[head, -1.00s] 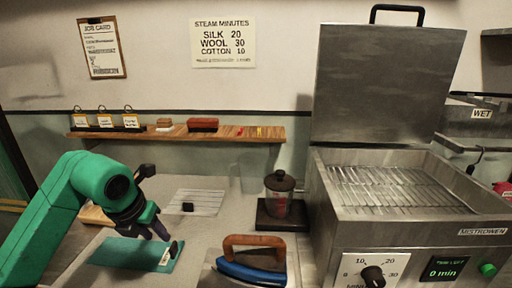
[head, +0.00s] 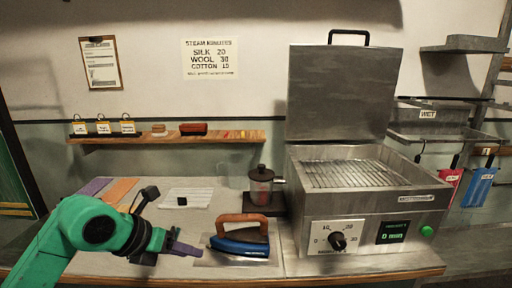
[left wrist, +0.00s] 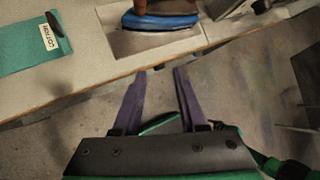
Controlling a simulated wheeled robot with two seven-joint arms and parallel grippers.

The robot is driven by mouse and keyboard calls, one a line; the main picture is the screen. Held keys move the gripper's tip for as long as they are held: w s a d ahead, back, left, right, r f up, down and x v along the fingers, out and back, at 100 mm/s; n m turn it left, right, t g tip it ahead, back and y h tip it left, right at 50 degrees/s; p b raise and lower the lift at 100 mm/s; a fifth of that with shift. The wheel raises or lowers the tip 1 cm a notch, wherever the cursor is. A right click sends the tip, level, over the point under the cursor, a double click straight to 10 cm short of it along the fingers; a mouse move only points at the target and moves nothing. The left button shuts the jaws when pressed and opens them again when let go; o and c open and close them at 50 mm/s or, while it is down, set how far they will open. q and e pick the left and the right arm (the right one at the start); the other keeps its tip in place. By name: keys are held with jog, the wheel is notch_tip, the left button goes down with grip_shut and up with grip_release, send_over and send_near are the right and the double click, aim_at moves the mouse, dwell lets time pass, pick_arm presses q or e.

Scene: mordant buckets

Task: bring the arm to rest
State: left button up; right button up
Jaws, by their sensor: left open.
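My left arm comes in from the left in the head view. Its gripper (head: 180,248) is near the counter's front edge, left of the iron. In the left wrist view the two dark fingers (left wrist: 163,72) are apart with nothing between them, with the floor behind them. A teal cloth (left wrist: 25,52) with a COTTON tag lies on the counter in that view, clear of the fingers. In the head view the arm hides that cloth. My right gripper is not in view.
An iron (head: 240,246) with a wooden handle rests on a plate by the front edge. A lidded jar (head: 261,190) stands behind it. The steamer (head: 375,205) is at the right, lid up. Purple (head: 92,187) and orange (head: 119,190) pieces lie at the back left.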

pick_arm(q)
jog(key=s+d+r+h, duration=0.2)
jog(key=d+r+h, duration=0.15)
jog(key=d, duration=0.35)
notch_tip(320, 180, up, 12)
jog(key=d+n+t+h, duration=0.2)
jog(key=n+t+h, duration=0.3)
jog(key=t+h, duration=0.25)
jog(key=w+a+f+n+t+y, duration=0.25)
jog(key=a+n+t+y, duration=0.8)
jog(key=n, duration=0.75)
jog(key=a+f+n+g+y, duration=0.7)
jog(key=a+f+n+y, duration=0.25)
jog(key=f, duration=0.35)
jog(key=s+d+f+n+g+h, duration=0.2)
jog(key=s+f+g, duration=0.6)
jog(key=f, duration=0.5)
jog(key=s+d+f+n+g+h, duration=0.2)
jog(key=s+f+g, duration=0.4)
jog(key=s+f, duration=0.5)
jog(key=s+f+g, duration=0.1)
jog(key=s+f, duration=0.2)
jog(key=f, duration=2.3)
jog(key=s+a+f+g, duration=0.1)
jog(key=s+a+f, duration=0.2)
jog(key=s+f, duration=0.8)
jog(key=s, duration=0.4)
jog(key=shift+s+a+f+m, duration=0.2)
jog(key=shift+s+m, duration=0.05)
jog(key=shift+m, duration=0.1)
